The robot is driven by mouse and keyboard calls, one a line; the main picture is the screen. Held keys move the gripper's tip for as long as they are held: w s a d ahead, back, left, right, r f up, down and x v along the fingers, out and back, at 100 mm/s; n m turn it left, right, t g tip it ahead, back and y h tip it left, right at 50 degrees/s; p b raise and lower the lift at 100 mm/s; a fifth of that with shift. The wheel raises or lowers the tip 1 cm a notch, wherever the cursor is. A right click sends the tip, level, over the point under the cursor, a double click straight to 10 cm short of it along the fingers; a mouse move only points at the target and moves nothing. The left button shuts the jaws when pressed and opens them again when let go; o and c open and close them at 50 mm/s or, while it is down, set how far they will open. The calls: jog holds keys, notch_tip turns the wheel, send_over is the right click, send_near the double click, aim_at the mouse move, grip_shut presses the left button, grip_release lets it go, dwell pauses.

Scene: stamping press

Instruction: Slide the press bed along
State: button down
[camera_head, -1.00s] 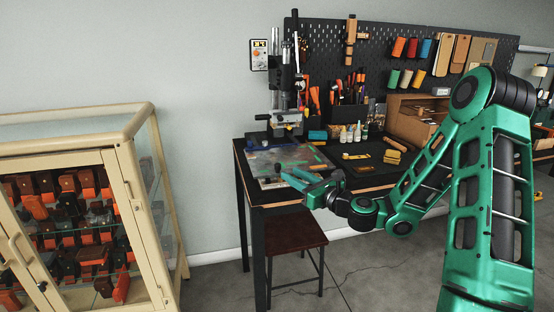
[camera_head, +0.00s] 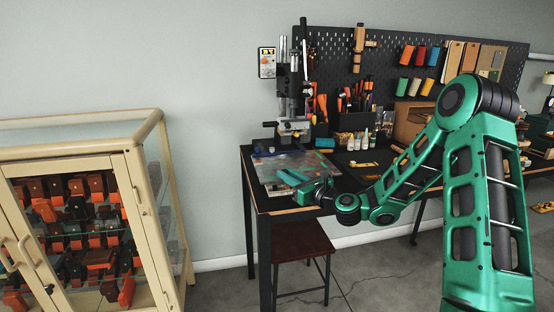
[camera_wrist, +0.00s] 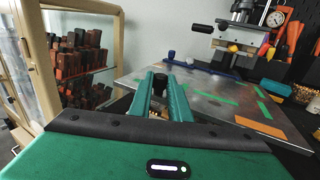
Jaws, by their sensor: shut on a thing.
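The stamping press (camera_head: 292,95) stands on the dark workbench at the back, with a grey column and a lower head. It also shows at the top right of the wrist view (camera_wrist: 238,42). A flat grey metal plate (camera_wrist: 205,92) with green and orange strips lies in front of it, also seen in the head view (camera_head: 275,165). I cannot tell whether this plate is the press bed. My gripper (camera_wrist: 160,80) is at the plate's left front edge, its green fingers shut on a dark knob-like piece (camera_wrist: 160,78). The fingers hide much of that piece.
A dark stool (camera_head: 290,240) is under the bench's front. A pegboard (camera_head: 385,60) backs the bench, with bottles and tool holders below it.

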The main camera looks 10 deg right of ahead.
aim_at(277, 160)
jog(key=shift+w+d+f, duration=0.1)
jog(key=shift+w+d, duration=0.05)
jog(key=shift+w, duration=4.1)
jog(key=shift+w+d, duration=0.15)
jog(key=shift+w, duration=4.1)
jog(key=c, duration=1.6)
grip_release()
jog(key=shift+o, duration=0.2)
jog(key=shift+a, duration=0.1)
